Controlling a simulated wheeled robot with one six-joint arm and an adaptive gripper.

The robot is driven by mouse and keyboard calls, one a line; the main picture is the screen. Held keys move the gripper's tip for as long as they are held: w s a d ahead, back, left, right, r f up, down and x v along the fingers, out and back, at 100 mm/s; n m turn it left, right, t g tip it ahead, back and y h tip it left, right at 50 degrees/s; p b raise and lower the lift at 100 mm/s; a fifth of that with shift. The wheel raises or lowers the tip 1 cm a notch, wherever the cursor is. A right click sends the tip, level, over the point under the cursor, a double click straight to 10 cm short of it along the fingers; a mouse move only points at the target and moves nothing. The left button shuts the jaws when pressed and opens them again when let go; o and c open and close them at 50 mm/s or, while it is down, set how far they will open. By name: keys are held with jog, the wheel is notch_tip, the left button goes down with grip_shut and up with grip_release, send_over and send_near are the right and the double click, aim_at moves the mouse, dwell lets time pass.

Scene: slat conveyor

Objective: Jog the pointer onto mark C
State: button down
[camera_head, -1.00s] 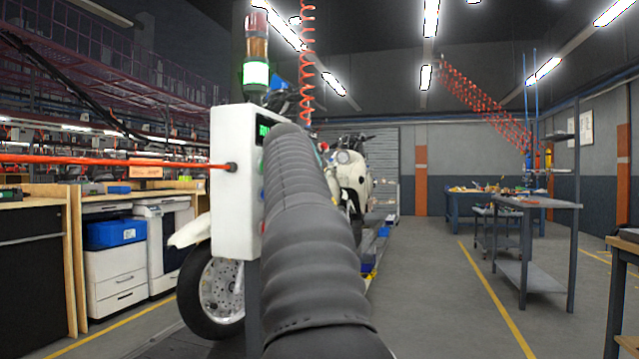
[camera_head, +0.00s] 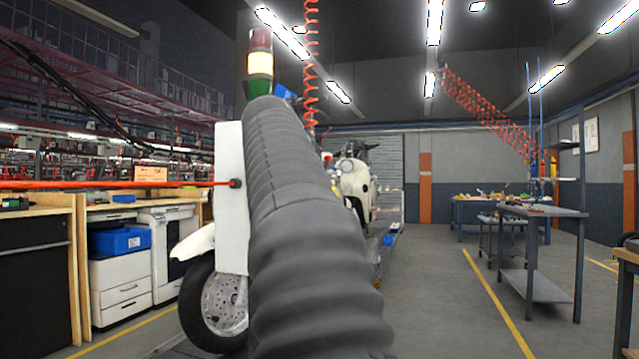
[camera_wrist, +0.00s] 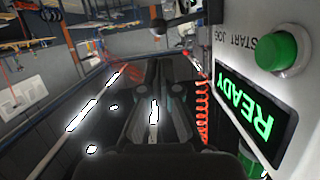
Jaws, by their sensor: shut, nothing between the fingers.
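A white control box (camera_head: 232,225) stands ahead, partly hidden by my grey-sleeved arm. In the wrist view its face (camera_wrist: 292,85) is at the right, with a green button (camera_wrist: 277,50) labelled START JOG and a display (camera_wrist: 246,102) reading READY in green. My gripper (camera_wrist: 155,62) is shut and empty, left of the button in that view and apart from it. It is hidden behind my arm in the head view. A stack light (camera_head: 260,62) above the box glows amber in its middle section. I cannot see the pointer or mark C.
A cream motorcycle (camera_head: 357,182) stands behind the box. A red rod or cable (camera_head: 110,185) runs from the box to the left. A red coiled hose (camera_head: 312,60) hangs overhead. Benches with printers (camera_head: 120,265) stand left. The floor at right is open before a grey table (camera_head: 540,211).

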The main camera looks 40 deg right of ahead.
jog(key=shift+v, duration=1.6)
